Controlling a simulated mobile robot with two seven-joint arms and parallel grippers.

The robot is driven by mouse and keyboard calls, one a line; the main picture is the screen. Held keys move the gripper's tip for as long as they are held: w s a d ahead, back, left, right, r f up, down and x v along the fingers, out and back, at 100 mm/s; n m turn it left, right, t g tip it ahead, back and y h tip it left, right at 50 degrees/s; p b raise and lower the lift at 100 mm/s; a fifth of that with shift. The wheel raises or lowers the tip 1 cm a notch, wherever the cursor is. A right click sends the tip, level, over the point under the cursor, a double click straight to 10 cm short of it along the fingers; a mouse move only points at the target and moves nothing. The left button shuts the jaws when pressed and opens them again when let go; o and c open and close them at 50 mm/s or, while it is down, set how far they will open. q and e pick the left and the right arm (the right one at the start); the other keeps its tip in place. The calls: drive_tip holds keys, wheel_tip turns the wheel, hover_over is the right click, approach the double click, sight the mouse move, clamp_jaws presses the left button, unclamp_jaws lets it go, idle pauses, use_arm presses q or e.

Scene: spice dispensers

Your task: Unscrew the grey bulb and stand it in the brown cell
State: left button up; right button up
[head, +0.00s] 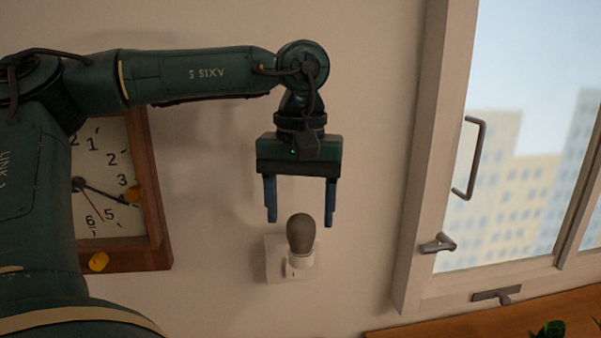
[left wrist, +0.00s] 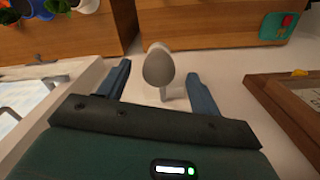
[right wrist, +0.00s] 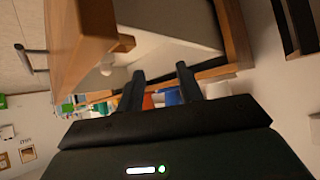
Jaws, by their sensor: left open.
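The grey bulb (head: 300,232) sits upright in a white holder (head: 301,261) on the wall. My left gripper (head: 300,219) is open above it, pointing down, with one blue finger on each side of the bulb's top. In the left wrist view the bulb (left wrist: 158,69) shows between the two fingertips, with a gap on both sides. My right gripper (right wrist: 160,70) shows only in its own wrist view, with its fingers apart and nothing between them. I cannot make out the brown cell in any view.
A wooden-framed clock (head: 108,185) hangs left of the bulb, partly behind my arm. A window with a handle (head: 472,160) is at the right, above a wooden surface (head: 500,318). A wooden piece of furniture (right wrist: 85,40) is close to my right gripper.

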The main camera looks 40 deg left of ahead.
sight(303, 241)
use_arm(q)
drive_tip(key=shift+f, duration=3.05)
use_arm(e)
drive_tip(key=shift+r, duration=0.15)
use_arm(q)
drive_tip(key=c, duration=1)
drive_tip(key=o, duration=0.3)
drive_tip(key=c, duration=0.4)
drive_tip(key=n+b, duration=0.1)
drive_tip(key=n, duration=0.2)
drive_tip(key=shift+w+f+n, duration=0.1)
drive_tip(key=shift+w+n, duration=0.05)
drive_tip(key=shift+n, duration=0.15)
use_arm(e)
drive_tip(key=shift+f, duration=0.9)
use_arm(q)
drive_tip(key=n+b, duration=0.1)
drive_tip(key=n, duration=0.3)
drive_tip(key=shift+d+b, duration=0.1)
drive_tip(key=shift+b, duration=0.25)
use_arm(e)
drive_tip(key=shift+f, duration=0.35)
use_arm(q)
drive_tip(key=shift+w+n, duration=0.1)
drive_tip(key=shift+n, duration=0.7)
